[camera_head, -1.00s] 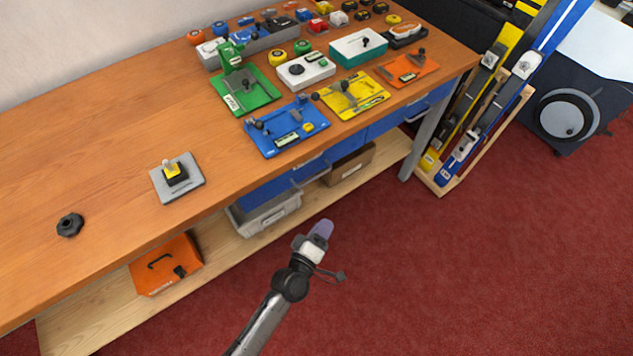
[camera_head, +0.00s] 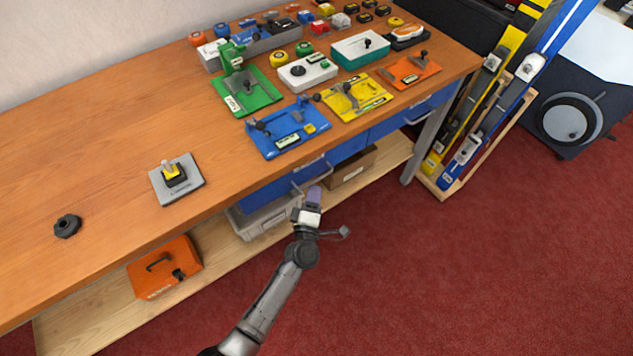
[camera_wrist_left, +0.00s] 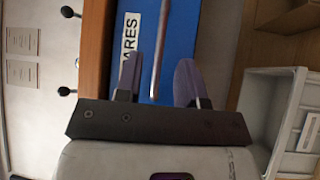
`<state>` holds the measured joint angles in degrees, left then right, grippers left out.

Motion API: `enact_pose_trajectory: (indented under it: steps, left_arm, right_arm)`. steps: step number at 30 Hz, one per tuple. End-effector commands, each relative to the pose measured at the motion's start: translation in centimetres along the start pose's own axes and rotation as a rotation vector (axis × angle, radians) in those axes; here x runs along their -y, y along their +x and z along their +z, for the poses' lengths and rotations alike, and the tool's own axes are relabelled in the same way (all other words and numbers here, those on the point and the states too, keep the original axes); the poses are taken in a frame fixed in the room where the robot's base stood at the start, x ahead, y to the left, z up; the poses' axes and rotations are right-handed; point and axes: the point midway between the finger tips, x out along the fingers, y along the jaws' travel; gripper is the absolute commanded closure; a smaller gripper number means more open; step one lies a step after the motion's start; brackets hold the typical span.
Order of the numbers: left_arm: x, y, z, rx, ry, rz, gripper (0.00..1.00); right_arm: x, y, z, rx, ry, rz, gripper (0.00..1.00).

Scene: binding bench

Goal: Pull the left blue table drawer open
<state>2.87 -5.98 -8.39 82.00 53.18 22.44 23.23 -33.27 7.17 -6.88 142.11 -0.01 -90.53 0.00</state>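The left blue drawer (camera_head: 262,194) is under the bench top and looks shut, its front in line with the bench edge. It fills the middle of the left wrist view (camera_wrist_left: 184,40), with a white label ending in "ARES". Its metal bar handle (camera_wrist_left: 161,45) runs lengthwise between my left gripper's fingers (camera_wrist_left: 157,80), which are apart and not closed on it. In the head view my left gripper (camera_head: 314,196) is in front of the drawer, at the handle. Whether a finger touches the bar I cannot tell. My right gripper is not in view.
A second blue drawer (camera_head: 414,114) is to the right. Below, the shelf holds a grey bin (camera_head: 262,220), a cardboard box (camera_head: 352,168) and an orange case (camera_head: 165,267). Colourful fixtures crowd the bench top's far half. The red floor in front is clear.

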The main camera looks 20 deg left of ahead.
Motion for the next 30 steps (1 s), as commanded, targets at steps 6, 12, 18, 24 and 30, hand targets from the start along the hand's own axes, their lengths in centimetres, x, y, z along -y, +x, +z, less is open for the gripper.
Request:
enact_pose_trajectory:
  steps: [6,12,18,24,30]
  left_arm:
    - [0.1,2.9,0.0,0.001,0.001,0.000,0.64]
    - [0.1,4.2,0.0,0.001,0.000,0.000,0.64]
    - [0.0,4.5,0.0,0.001,0.001,0.000,0.64]
    - [0.0,4.5,0.0,0.001,0.001,-0.001,0.66]
    - [0.0,4.4,0.0,0.001,0.001,0.000,0.85]
  right_arm:
    - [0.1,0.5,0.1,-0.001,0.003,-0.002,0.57]
    - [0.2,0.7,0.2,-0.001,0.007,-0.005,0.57]
    - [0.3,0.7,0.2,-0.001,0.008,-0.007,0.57]
    - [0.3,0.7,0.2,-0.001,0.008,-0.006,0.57]
    - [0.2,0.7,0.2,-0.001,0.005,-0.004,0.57]
